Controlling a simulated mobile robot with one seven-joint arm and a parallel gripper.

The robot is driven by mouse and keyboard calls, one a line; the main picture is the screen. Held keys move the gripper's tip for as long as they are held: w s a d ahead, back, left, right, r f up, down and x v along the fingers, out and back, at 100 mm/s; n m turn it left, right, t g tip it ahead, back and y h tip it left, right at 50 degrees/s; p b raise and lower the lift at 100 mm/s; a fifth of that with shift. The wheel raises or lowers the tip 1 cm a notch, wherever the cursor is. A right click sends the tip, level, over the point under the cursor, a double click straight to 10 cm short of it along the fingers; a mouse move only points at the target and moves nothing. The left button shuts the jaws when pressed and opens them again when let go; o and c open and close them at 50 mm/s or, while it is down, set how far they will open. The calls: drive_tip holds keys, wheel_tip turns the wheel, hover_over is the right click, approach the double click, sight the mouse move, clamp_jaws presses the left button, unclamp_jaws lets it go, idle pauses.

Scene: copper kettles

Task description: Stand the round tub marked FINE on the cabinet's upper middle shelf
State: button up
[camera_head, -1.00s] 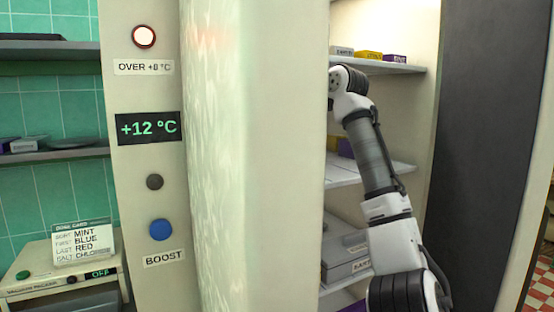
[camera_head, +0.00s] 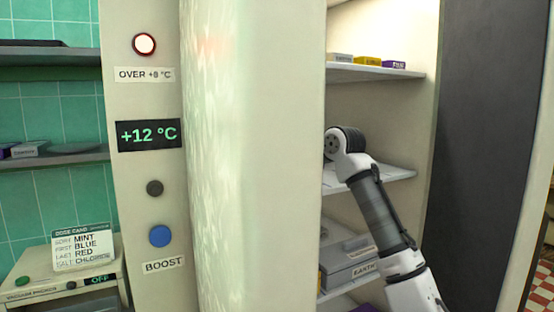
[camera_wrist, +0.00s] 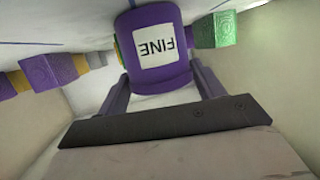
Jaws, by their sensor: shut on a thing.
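In the wrist view a purple round tub (camera_wrist: 160,75) carries a white label reading FINE, which appears upside down in that picture. My gripper (camera_wrist: 163,88) is shut on the tub, one dark finger on each side. The tub's far end meets or nears a pale surface at the picture's top; I cannot tell whether they touch. In the head view my arm reaches into the open cabinet between its top visible shelf (camera_head: 372,74) and the shelf below (camera_head: 385,178). The gripper and tub are hidden there behind the pale panel.
Small boxes (camera_head: 367,61) sit on the top visible shelf. Grey boxes (camera_head: 347,268) lie lower. The pale panel (camera_head: 255,160) blocks the view left.

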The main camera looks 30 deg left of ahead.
drive_tip(key=o, duration=1.1)
drive_tip(key=shift+f, duration=0.1)
drive_tip(key=b+v, duration=0.3)
drive_tip(key=v, duration=0.9)
